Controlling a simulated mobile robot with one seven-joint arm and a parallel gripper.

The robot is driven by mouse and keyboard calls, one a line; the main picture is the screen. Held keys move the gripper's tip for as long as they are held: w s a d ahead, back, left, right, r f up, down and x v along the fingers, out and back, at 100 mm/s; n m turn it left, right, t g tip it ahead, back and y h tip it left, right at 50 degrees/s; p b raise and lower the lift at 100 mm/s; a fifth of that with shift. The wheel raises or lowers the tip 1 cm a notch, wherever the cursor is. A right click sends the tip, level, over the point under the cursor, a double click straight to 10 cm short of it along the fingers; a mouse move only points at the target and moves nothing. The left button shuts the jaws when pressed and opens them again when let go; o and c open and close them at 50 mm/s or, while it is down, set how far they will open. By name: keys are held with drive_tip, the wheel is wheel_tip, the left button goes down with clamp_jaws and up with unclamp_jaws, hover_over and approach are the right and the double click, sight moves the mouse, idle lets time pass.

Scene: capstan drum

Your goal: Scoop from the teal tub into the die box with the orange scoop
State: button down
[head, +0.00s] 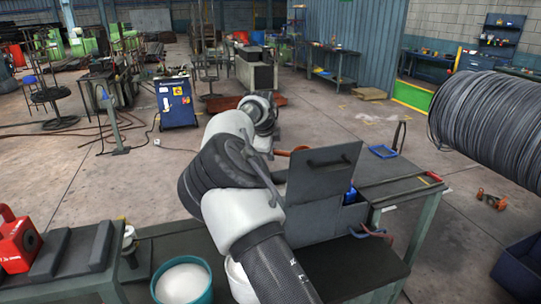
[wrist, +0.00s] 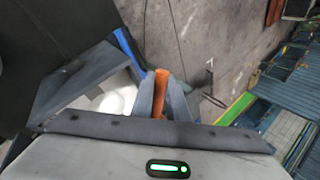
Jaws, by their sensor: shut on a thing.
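My gripper (wrist: 161,92) is shut on the orange scoop (wrist: 160,92), whose handle stands between the two grey fingers in the wrist view. The scoop's bowl cannot be made out. The teal tub (head: 206,294) stands at the bottom of the head view, holding white material. A grey box with a raised lid (head: 325,172), seemingly the die box, stands on the bench right of my arm. In the wrist view a grey panel and a pale white patch lie just left of the fingers; I cannot tell whether the white is in the box. My arm hides the gripper in the head view.
A blue item (head: 350,195) sits at the box's right side. Open floor lies beyond the bench.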

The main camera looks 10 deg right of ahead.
drive_tip(key=shift+w+d+r+g+y, duration=0.15)
drive_tip(key=shift+r+g+y, duration=0.2)
drive_tip(key=shift+g, duration=0.35)
drive_tip(key=shift+r, duration=0.2)
